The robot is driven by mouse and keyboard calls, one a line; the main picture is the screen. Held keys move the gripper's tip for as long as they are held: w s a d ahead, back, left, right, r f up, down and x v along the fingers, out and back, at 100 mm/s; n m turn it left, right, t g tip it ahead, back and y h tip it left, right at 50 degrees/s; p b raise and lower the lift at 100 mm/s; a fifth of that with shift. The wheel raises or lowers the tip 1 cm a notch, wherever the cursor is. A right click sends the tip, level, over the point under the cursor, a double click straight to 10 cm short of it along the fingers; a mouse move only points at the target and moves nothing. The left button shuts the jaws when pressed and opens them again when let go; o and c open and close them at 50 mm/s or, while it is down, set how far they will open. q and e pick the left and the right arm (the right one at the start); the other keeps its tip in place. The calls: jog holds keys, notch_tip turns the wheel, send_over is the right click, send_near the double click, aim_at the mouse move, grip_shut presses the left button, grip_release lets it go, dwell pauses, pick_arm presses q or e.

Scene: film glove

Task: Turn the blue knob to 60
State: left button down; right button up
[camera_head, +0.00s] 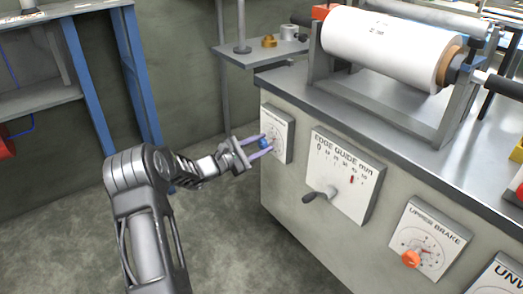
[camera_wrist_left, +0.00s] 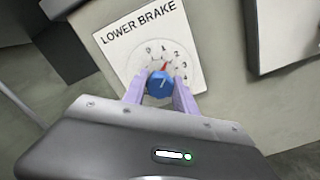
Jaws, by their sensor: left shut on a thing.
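The blue knob (camera_head: 264,143) sits on a white dial plate at the left end of the machine's grey front. In the left wrist view the blue knob (camera_wrist_left: 160,84) is on the plate (camera_wrist_left: 152,42) marked LOWER BRAKE, with numbers around it and a red mark just above the knob. A pale line shows on the knob's face. My left gripper (camera_head: 260,147) has its two lilac fingers on either side of the knob, shut on it; the fingers also show in the left wrist view (camera_wrist_left: 160,92). The lower numbers of the dial are hidden. My right gripper is not in view.
An EDGE GUIDE plate (camera_head: 345,172) with a black lever is right of the knob. An UPPER BRAKE plate (camera_head: 430,240) with an orange knob (camera_head: 411,259) is further right. A film roll (camera_head: 385,48) lies on top. Floor (camera_head: 225,235) below my left arm is clear.

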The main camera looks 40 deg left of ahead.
pick_arm(q)
jog(key=shift+m+b, duration=0.7)
jog(key=shift+m, duration=0.3)
jog(key=c, duration=1)
grip_release()
jog(key=shift+s, duration=0.1)
jog(key=p+v, duration=0.2)
jog(key=v, duration=0.5)
jog(key=shift+s+p, duration=0.3)
jog(key=shift+p, duration=0.1)
jog(key=shift+a, duration=0.1)
